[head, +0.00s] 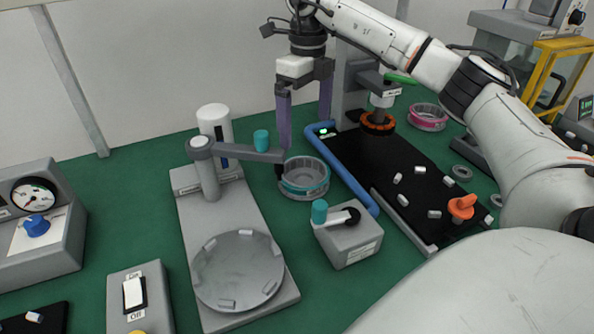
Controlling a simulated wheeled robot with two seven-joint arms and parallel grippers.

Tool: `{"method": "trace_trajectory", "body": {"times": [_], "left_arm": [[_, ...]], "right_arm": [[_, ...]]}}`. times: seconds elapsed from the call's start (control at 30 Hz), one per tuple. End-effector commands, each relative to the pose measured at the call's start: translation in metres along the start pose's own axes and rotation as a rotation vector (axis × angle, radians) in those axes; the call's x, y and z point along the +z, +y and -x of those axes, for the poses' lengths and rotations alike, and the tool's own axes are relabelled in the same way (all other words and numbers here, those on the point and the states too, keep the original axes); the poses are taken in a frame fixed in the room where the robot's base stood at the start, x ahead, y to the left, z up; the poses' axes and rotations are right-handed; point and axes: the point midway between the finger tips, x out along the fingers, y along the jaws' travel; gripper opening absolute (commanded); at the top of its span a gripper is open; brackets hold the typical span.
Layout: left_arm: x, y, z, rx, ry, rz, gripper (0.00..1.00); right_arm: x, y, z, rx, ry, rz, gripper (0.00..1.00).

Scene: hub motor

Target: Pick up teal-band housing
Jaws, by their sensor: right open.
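The teal-band housing (304,180) is a round grey ring with a teal stripe. It sits on the green bench top, left of the blue bar, in the middle of the head view. My right gripper (304,134) comes from above right and points down with its two purple fingers apart. It is open and empty, above and a little behind the housing. The left finger overlaps the end of a grey swing arm in the picture; I cannot tell if they touch. My left gripper is not in view.
A fixture with a round plate (238,268) and its swing arm (250,153) stand left of the housing. A small grey box (348,238) with a teal knob is close in front. A black board (400,185) with small parts lies right. A pink-band housing (428,116) sits farther back.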

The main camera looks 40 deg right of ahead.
Motion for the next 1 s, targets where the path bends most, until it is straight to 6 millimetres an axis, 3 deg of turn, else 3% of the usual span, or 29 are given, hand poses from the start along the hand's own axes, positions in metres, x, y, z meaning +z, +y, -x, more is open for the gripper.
{"method": "trace_trajectory", "body": {"times": [0.07,0.33,1.0], "left_arm": [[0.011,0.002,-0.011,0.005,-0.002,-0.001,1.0],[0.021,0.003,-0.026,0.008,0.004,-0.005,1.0],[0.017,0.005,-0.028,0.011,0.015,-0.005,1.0]], "right_arm": [[0.0,0.0,-0.017,0.0,0.0,0.0,1.0],[0.0,0.0,-0.044,0.0,0.0,0.001,1.0],[0.002,-0.003,-0.119,0.0,0.004,0.0,1.0]]}}
